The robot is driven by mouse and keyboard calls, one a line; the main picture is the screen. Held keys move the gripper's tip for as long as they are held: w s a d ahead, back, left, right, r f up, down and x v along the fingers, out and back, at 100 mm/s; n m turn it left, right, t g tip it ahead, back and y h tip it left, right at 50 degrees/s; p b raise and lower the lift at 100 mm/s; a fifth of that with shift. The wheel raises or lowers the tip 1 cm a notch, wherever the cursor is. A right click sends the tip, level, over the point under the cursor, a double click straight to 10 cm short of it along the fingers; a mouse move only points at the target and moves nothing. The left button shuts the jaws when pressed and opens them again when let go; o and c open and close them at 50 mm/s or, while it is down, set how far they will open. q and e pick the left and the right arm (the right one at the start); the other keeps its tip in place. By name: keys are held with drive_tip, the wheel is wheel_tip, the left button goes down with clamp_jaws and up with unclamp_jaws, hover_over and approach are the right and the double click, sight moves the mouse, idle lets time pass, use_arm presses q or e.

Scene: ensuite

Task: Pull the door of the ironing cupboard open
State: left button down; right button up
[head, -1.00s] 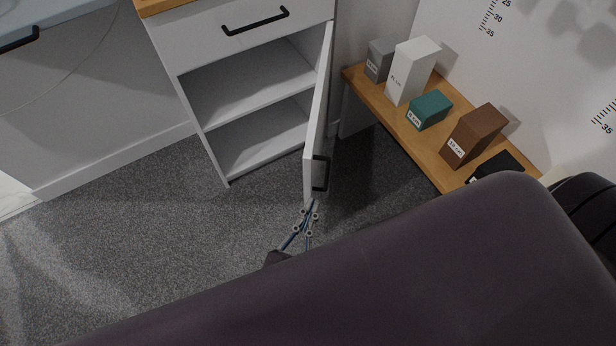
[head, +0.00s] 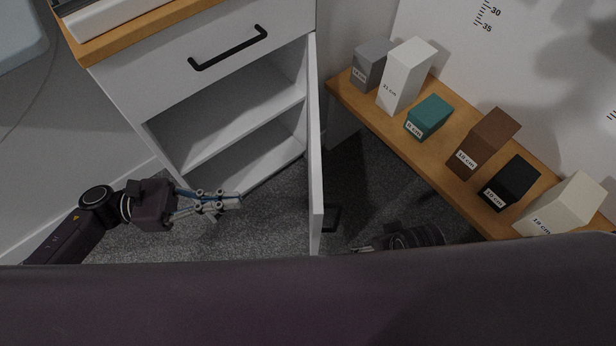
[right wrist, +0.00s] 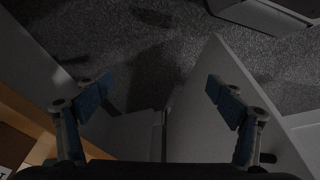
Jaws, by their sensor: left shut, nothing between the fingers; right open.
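The ironing cupboard (head: 207,80) is a white unit with a drawer on top and an open shelf space below. Its door (head: 315,160) stands swung out, seen almost edge-on in the head view. The door's black handle (head: 333,217) is on its right-hand face, near the free edge. My left gripper (head: 236,202) is shut and empty, left of the door and in front of the shelf space. My right gripper (head: 358,249) shows partly, right of the door near the handle; my body hides some of it. In the right wrist view its fingers (right wrist: 158,92) are spread.
A low wooden bench (head: 440,178) on the right carries several labelled boxes, including a white one (head: 405,77) and a teal one (head: 430,117). It leaves a narrow gap beside the door. Carpet (head: 265,232) is clear left of the door.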

use_arm(q)
drive_tip(key=m, duration=0.1)
drive_tip(key=g+p, duration=0.1)
drive_tip(key=p, duration=0.1)
approach(320, 169)
drive_tip(key=s+d+f, duration=0.2)
drive_tip(key=s+d, duration=0.2)
drive_tip(key=s, duration=0.1)
drive_tip(key=shift+s+d+f, duration=0.1)
drive_tip(key=shift+d+f, duration=0.15)
drive_tip(key=shift+d, duration=0.4)
use_arm(e)
drive_tip(key=shift+s+f, duration=0.25)
drive_tip(key=shift+f, duration=1.1)
drive_tip(key=shift+s+f, duration=0.25)
drive_tip(key=shift+f, duration=1.05)
drive_tip(key=shift+d, duration=0.1)
